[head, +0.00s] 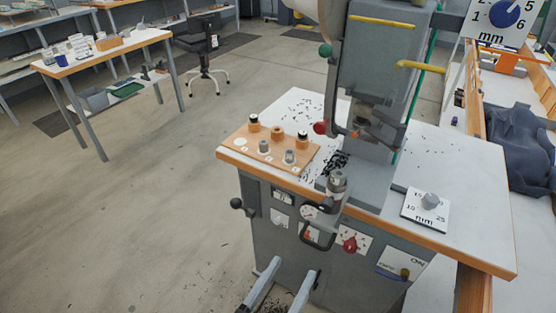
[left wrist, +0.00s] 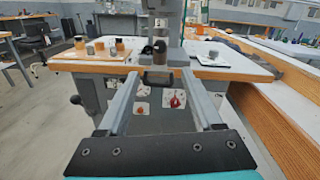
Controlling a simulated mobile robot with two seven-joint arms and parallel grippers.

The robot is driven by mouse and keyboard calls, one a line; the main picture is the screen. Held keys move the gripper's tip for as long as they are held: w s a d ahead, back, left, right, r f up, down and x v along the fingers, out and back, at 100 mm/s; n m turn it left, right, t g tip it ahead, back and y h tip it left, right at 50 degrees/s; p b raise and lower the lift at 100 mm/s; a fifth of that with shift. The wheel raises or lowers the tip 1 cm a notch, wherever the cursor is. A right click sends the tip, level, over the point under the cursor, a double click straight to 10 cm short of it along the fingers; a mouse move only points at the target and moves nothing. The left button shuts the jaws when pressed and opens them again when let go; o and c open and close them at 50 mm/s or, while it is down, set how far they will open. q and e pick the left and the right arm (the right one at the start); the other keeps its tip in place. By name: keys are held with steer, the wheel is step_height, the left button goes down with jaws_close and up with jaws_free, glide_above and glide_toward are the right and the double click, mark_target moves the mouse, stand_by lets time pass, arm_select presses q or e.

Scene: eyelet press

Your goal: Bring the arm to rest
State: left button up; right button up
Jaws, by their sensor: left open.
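My left gripper (head: 297,267) comes in at the bottom of the head view, its two long grey fingers spread apart with nothing between them. It is in front of the grey eyelet press cabinet (head: 262,230), below the table edge. In the left wrist view the open fingers (left wrist: 162,75) point toward the press, and a black handle (left wrist: 158,80) shows between their tips; I cannot tell whether they touch it. The handle also shows in the head view (head: 318,238) on the cabinet's front. My right gripper is in neither view.
A wooden block (head: 262,152) with knobs and cylinders stands on the white tabletop (head: 450,165), left of the press column (head: 378,75). A dial plate (head: 425,210) lies at right. Red knob (head: 350,245) and black ball lever (head: 237,203) are on the cabinet.

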arm_select(q)
steer(key=shift+f, duration=0.1)
steer(key=w+a+f+n+g+y, duration=0.1)
steer(key=a+f+n+g+y, duration=0.25)
steer(key=f, duration=0.65)
steer(key=w+a+f+n+y, duration=0.2)
steer(key=a+f+n, duration=0.3)
steer(key=f+n, duration=0.3)
steer(key=s+a+f+n+g+y, duration=0.1)
steer(key=s+a+f+n+g, duration=0.2)
steer(key=f, duration=0.4)
steer(key=s+a+f+n+g+y, duration=0.1)
steer(key=s+a+f+n+y, duration=0.1)
steer(key=a+f+n, duration=0.4)
steer(key=s+a+f+n+g, duration=0.1)
steer(key=s+f+n+g, duration=0.1)
steer(key=s+f+n, duration=0.2)
steer(key=s+a+f+n+g, duration=0.2)
steer(key=s+f+n, duration=0.3)
steer(key=s+n, duration=0.3)
steer(key=s+a+f+n+g+y, duration=0.1)
steer(key=s+f+n, duration=0.4)
steer(key=s, duration=0.6)
steer(key=shift+a+n+g, duration=0.25)
steer(key=shift+n+g, duration=0.2)
steer(key=shift+g, duration=0.4)
